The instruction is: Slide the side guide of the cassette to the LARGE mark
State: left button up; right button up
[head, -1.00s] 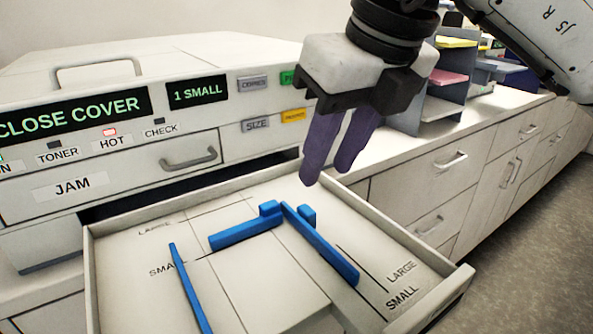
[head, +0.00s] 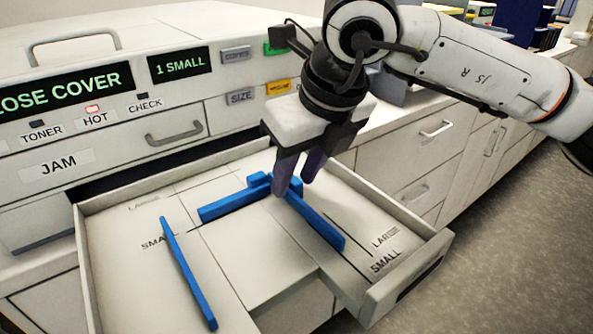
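The cassette (head: 230,252) is a pulled-out, pale open drawer. The side guide (head: 322,227) is a long blue bar in its right half, lying left of the dark line by the LARGE mark (head: 385,238). The SMALL mark (head: 385,261) is printed just in front of that. My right gripper (head: 294,190) points down at the back end of the side guide, its two purple fingers a little apart. The guide's raised tab is mostly hidden by the fingers; whether they touch it, I cannot tell. My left gripper is not in view.
Another blue guide with a tab (head: 228,204) lies across the back of the cassette. A fixed-looking blue bar (head: 188,273) lies at the left. The printer front (head: 110,115) rises behind, reading CLOSE COVER. The cassette's right wall (head: 408,272) bounds the side guide's area.

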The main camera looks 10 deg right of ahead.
grip_shut()
jog(key=shift+w+d, duration=0.1)
jog(key=shift+d, duration=0.15)
jog(key=shift+w+d+f+b, duration=0.1)
jog(key=shift+w+d+b, duration=0.15)
jog(key=shift+d+b, duration=0.25)
jog(key=shift+w+d+b, duration=0.25)
jog(key=shift+d+b, duration=0.05)
jog(key=shift+d, duration=0.5)
jog(key=shift+w+r, duration=0.1)
jog(key=shift+r, duration=0.1)
grip_release()
jog(key=shift+d, duration=0.2)
